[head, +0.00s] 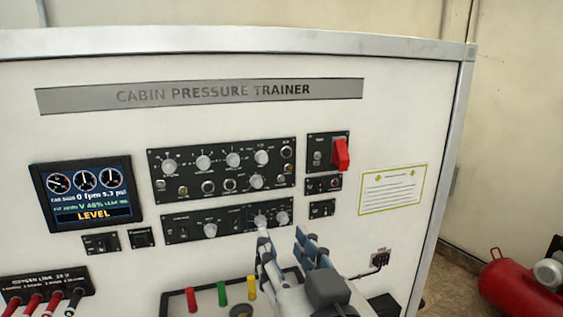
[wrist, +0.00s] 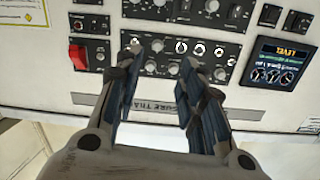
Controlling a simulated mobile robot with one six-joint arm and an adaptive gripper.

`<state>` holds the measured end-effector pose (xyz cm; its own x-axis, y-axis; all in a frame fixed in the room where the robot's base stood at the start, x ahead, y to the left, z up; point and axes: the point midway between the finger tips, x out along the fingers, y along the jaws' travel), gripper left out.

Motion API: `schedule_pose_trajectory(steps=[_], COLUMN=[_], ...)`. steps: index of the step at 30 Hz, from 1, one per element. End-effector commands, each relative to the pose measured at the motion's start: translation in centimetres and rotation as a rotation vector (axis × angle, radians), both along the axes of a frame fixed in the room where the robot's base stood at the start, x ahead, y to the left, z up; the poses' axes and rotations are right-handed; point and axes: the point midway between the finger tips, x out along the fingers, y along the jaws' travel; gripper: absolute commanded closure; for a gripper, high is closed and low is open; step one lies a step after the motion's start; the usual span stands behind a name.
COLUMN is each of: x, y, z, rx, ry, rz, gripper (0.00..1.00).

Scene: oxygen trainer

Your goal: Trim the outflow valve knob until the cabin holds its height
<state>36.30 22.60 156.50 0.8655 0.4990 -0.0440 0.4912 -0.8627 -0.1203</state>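The lower control panel (head: 185,226) carries round pale knobs, and its small labels are not legible. I cannot tell which knob is the outflow valve knob. My gripper (head: 281,237) is open, with its fingertips just below the right-hand knobs (head: 260,221) of that panel in the head view. In the wrist view my gripper (wrist: 168,63) shows a wide empty gap between its fingers. The wrist picture is upside down. Whether a fingertip touches a knob cannot be told. The display (head: 87,195) reads LEVEL in yellow, with 0 fpm and about 46% above it.
An upper knob panel (head: 220,171) sits above. A red guarded switch (head: 341,155) juts out at its right. Below are a tray with coloured pegs (head: 222,293), red and black hose plugs (head: 52,301) and a cabled socket (head: 380,258).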

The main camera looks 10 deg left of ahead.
Motion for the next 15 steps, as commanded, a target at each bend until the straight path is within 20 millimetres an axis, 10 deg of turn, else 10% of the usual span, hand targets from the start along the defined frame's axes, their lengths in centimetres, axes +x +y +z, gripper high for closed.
schedule_pose_trajectory(steps=[15], x=[3.7], y=[2.4], z=[1.8], rx=[0.016], ry=[-0.031], rz=[-0.01], gripper=[0.63])
